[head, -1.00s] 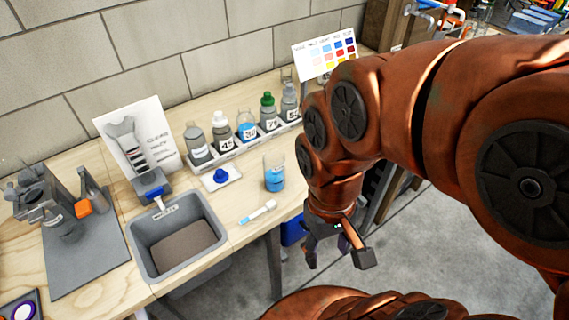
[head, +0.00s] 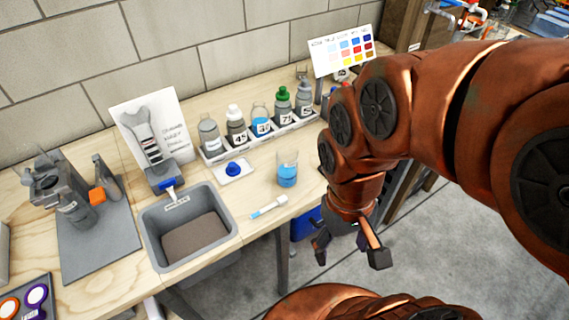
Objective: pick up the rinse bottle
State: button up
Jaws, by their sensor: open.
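Several bottles stand upright in a white rack on the wooden bench in the head view. The leftmost is a clear grey bottle (head: 210,137) with a pale label too small to read. Beside it are a white-capped bottle marked 45 (head: 236,124), an open bottle with blue liquid (head: 261,121), a green-capped bottle marked 75 (head: 282,107) and a grey-capped bottle (head: 304,100). I cannot tell which one is the rinse bottle. My gripper (head: 349,246) is open and empty, pointing down beyond the bench's front edge, to the right of and apart from the bottles.
A beaker of blue liquid (head: 287,170), a blue-tipped brush (head: 269,207) and a blue-knobbed cap on a white pad (head: 233,169) lie in front of the rack. A grey basin (head: 155,238) is set at the bench edge. A colour chart (head: 343,52) stands behind.

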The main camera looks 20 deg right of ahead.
aim_at(209, 134)
jog(key=k, duration=1.25)
jog(key=u, duration=0.8)
jog(key=i, duration=0.55)
jog(key=u, duration=0.65)
jog(key=i, duration=0.75)
jog(key=z, duration=0.3)
